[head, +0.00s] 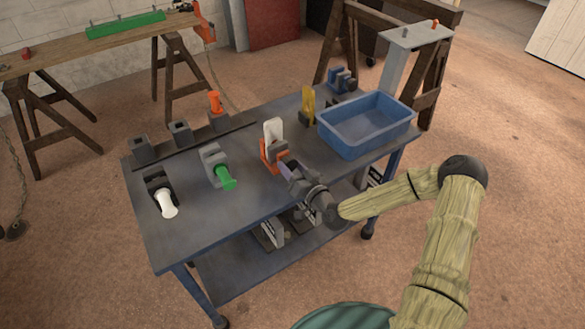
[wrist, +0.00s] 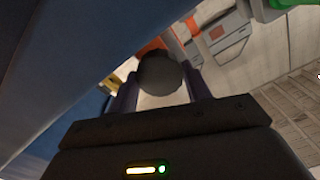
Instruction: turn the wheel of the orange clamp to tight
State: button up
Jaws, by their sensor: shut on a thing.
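The orange clamp (head: 267,152) stands at the front middle of the blue bench, with a white upright piece (head: 273,129) in it. In the head view my gripper (head: 288,167) is at the clamp's near side and hides its wheel. In the wrist view a dark round wheel (wrist: 162,75) sits between the two fingers of my gripper (wrist: 160,92), which are shut on it. A bit of the clamp's orange (wrist: 152,47) shows behind the wheel. How far the wheel is turned cannot be told.
A blue bin (head: 366,124) stands at the bench's right end, near a yellow piece (head: 308,105).

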jog(key=o, duration=1)
jog(key=shift+d, duration=0.1)
jog(key=v, duration=1.7)
jog(key=shift+s+d+b, duration=0.15)
jog(key=shift+b, duration=0.2)
